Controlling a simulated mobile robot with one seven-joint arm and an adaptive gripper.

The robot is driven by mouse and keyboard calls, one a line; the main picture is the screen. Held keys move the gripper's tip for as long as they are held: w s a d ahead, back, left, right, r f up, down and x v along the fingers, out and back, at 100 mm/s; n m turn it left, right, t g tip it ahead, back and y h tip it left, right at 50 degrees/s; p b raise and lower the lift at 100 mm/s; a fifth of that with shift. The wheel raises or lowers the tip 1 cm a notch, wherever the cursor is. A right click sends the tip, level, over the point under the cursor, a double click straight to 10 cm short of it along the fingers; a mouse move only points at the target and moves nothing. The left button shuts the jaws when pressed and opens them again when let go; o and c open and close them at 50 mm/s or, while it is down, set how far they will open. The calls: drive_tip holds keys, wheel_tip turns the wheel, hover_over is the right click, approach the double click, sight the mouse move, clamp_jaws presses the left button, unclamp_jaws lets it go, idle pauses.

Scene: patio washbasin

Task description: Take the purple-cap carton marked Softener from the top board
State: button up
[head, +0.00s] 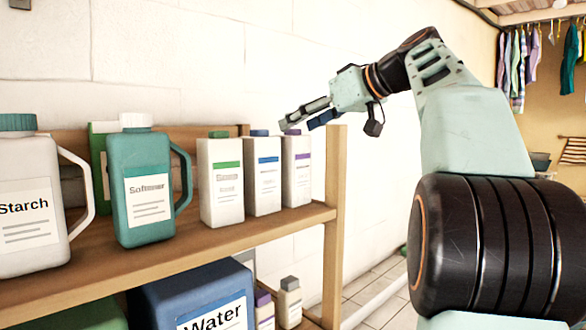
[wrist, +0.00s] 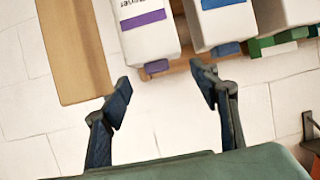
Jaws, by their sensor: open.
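The purple-cap carton (head: 298,172) is white with a purple label stripe. It stands upright at the right end of the row on the top board (head: 200,243). In the wrist view the carton (wrist: 148,32) appears upside down, with its purple cap (wrist: 156,67) towards my fingers; its label text is too small to read surely. My gripper (head: 299,122) is open and empty, just above the carton's top. In the wrist view the gripper (wrist: 162,86) has its fingertips to either side of the cap's line, apart from the carton.
A blue-cap carton (head: 262,178) stands close on the left, then a green-cap carton (head: 220,182). A teal Softener jug (head: 145,190) and a white Starch jug (head: 28,215) stand further left. A wooden shelf post (head: 335,200) rises just right of the purple-cap carton.

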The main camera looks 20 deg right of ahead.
drive_tip(key=x, duration=0.4)
drive_tip(key=shift+w+p, duration=0.2)
drive_tip(key=shift+p, duration=0.2)
drive_tip(key=shift+c, duration=0.5)
clamp_jaws()
